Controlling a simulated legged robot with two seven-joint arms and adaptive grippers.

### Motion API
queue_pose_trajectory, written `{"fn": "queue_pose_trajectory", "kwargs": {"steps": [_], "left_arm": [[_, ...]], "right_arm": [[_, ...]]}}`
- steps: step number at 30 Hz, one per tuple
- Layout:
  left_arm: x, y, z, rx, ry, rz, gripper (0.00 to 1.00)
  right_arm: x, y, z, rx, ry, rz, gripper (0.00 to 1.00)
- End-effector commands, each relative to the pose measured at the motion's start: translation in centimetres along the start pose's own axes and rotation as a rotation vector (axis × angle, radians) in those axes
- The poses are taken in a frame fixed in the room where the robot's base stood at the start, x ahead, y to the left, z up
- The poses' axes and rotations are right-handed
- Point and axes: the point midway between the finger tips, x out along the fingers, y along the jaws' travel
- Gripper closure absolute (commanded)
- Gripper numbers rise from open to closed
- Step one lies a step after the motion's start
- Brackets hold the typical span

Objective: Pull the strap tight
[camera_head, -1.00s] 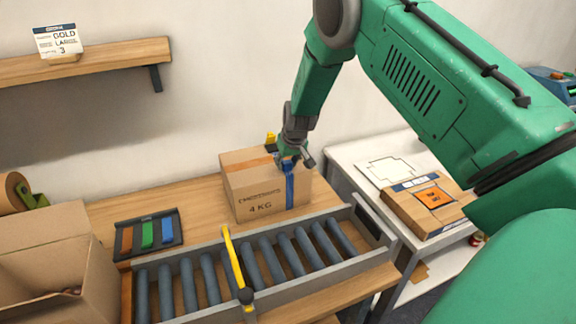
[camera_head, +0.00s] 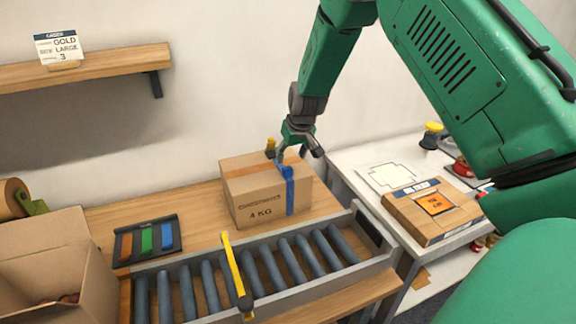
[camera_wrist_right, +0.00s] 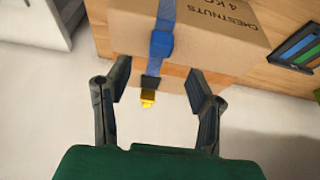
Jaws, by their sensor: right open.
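The closed cardboard box (camera_head: 255,208), printed with chestnuts and 4 KG, stands on the wooden bench behind the roller conveyor. A blue strap (camera_head: 290,194) runs down its front near the right side, with a blue buckle (camera_head: 286,172) at the top edge. A yellow strap end (camera_head: 270,146) shows above the box's back edge. My right gripper (camera_head: 301,153) is open and empty, above the box near the buckle. In the right wrist view the yellow end (camera_wrist_right: 148,97) hangs between the spread fingers (camera_wrist_right: 157,100), touching neither. My left gripper is out of view.
The roller conveyor (camera_head: 202,290) with a yellow bar (camera_head: 235,268) lies in front of the box. A rack of coloured straps (camera_head: 147,240) and an open carton (camera_head: 50,262) are at left. A white side table holds a flat carton (camera_head: 425,210).

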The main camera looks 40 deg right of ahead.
Motion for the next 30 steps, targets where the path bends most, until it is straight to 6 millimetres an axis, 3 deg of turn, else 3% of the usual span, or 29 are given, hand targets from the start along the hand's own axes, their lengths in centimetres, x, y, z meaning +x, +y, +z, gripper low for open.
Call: {"fn": "queue_pose_trajectory", "kwargs": {"steps": [3,9,30], "left_arm": [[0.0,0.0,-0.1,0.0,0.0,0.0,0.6],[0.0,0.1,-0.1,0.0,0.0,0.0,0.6],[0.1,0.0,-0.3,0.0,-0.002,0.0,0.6]], "right_arm": [[-2.1,0.0,-0.1,-0.001,0.001,-0.001,0.52],[-3.6,0.1,0.0,0.0,-0.003,-0.001,0.52],[-3.7,0.1,0.0,0.0,-0.003,-0.001,0.52]]}}
